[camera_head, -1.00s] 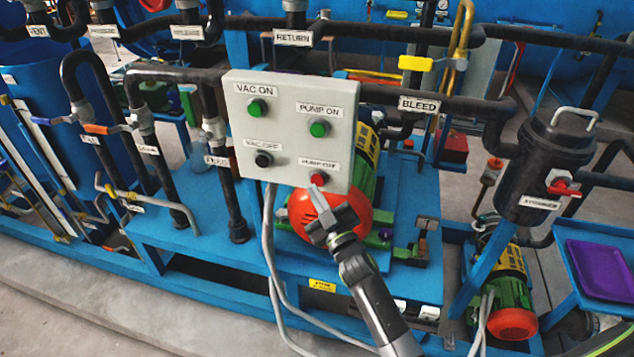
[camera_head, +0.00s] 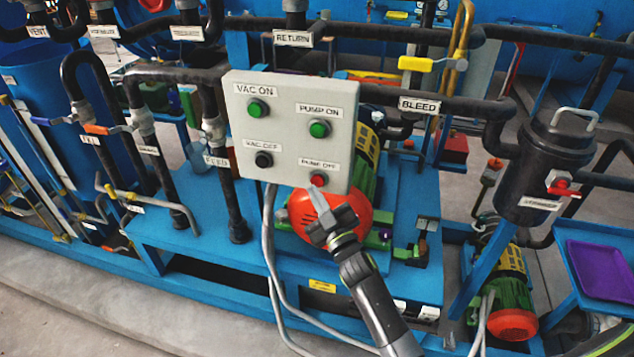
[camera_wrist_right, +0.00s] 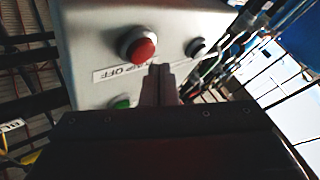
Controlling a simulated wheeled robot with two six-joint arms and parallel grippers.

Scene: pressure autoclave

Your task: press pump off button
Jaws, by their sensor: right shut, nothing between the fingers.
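The red PUMP OFF button (camera_head: 318,179) is at the lower right of a grey control box (camera_head: 290,132). It also shows in the right wrist view (camera_wrist_right: 138,46), on the box face just above and left of my fingertips. My right gripper (camera_head: 315,190) is shut and empty. Its fingertips are just below the button in the head view; whether they touch it cannot be told. In the right wrist view the closed fingers (camera_wrist_right: 158,72) point at the box beside the PUMP OFF label. My left gripper is not in view.
The box also carries a green PUMP ON button (camera_head: 319,129), a green VAC ON button (camera_head: 257,107) and a black VAC OFF button (camera_head: 263,159). A red-ended pump motor (camera_head: 330,215) sits behind and below. Black pipes surround the box; grey cables hang beneath it.

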